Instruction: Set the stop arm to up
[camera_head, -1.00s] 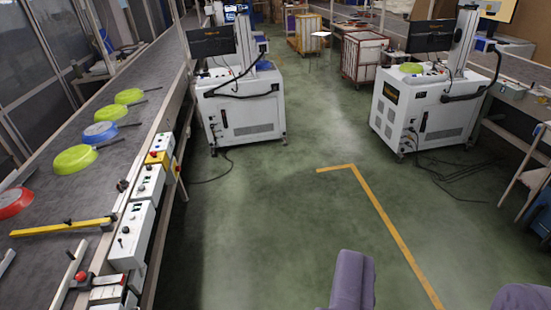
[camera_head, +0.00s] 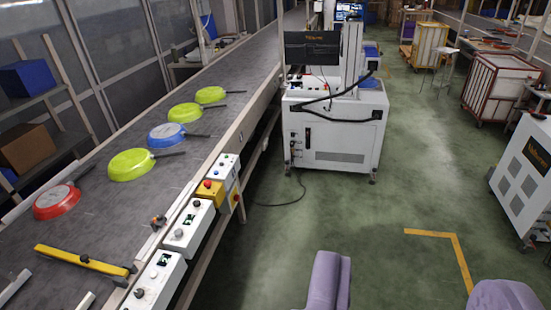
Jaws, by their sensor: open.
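A red pan (camera_head: 57,202), a blue pan (camera_head: 166,135) and several green pans (camera_head: 132,164) lie on the belt beyond the stop arm. White control boxes (camera_head: 187,227) line the rail. A white machine cabinet (camera_head: 335,133) stands beyond. Green floor (camera_head: 330,220) is open before me.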

